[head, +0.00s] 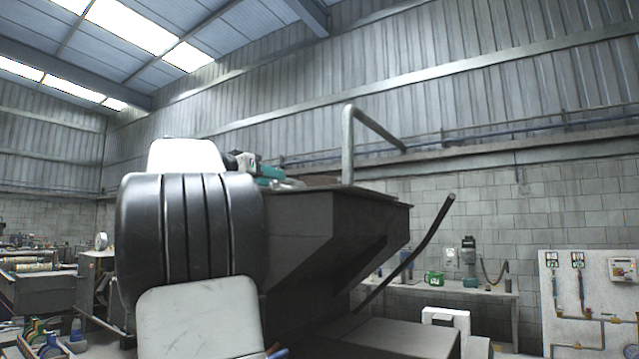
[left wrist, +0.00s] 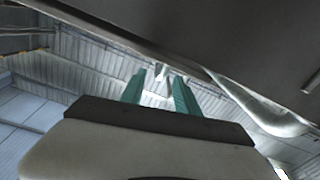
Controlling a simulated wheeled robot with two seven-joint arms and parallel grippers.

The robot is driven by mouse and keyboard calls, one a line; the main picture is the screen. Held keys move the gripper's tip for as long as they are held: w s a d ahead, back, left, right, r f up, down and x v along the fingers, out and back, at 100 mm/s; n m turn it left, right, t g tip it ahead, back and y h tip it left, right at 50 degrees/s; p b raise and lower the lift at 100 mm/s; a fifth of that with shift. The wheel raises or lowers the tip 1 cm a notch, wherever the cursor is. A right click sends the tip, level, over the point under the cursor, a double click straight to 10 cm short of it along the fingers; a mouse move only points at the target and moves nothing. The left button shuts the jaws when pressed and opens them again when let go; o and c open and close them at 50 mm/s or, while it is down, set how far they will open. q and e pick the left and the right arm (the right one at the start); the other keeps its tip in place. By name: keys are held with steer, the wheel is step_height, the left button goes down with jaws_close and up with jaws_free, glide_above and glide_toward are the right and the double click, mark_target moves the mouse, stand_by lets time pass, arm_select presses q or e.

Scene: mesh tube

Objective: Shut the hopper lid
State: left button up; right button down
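The dark hopper (head: 330,235) stands ahead of me, with slanted sides and a flat top edge. A grey bent pipe handle (head: 348,145) rises above its top. I cannot tell the lid apart from the top or judge its angle. My left gripper (head: 272,174) is at the hopper's upper left edge, partly hidden behind my arm. In the left wrist view, its two teal fingers (left wrist: 160,78) are spread, with nothing clearly held. A dark panel (left wrist: 225,45) and a grey pipe (left wrist: 262,115) lie close beside the fingers there. My right gripper is not in view.
A bench (head: 490,292) with a green box (head: 434,278) stands by the back wall. A pipe panel (head: 590,290) is at far right. Cluttered benches (head: 40,280) fill the left.

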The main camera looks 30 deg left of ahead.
arm_select(q)
steer(key=w, duration=0.5)
steer(key=shift+w+d, duration=0.25)
steer(key=shift+w, duration=0.15)
jaws_close()
stand_by(1.0)
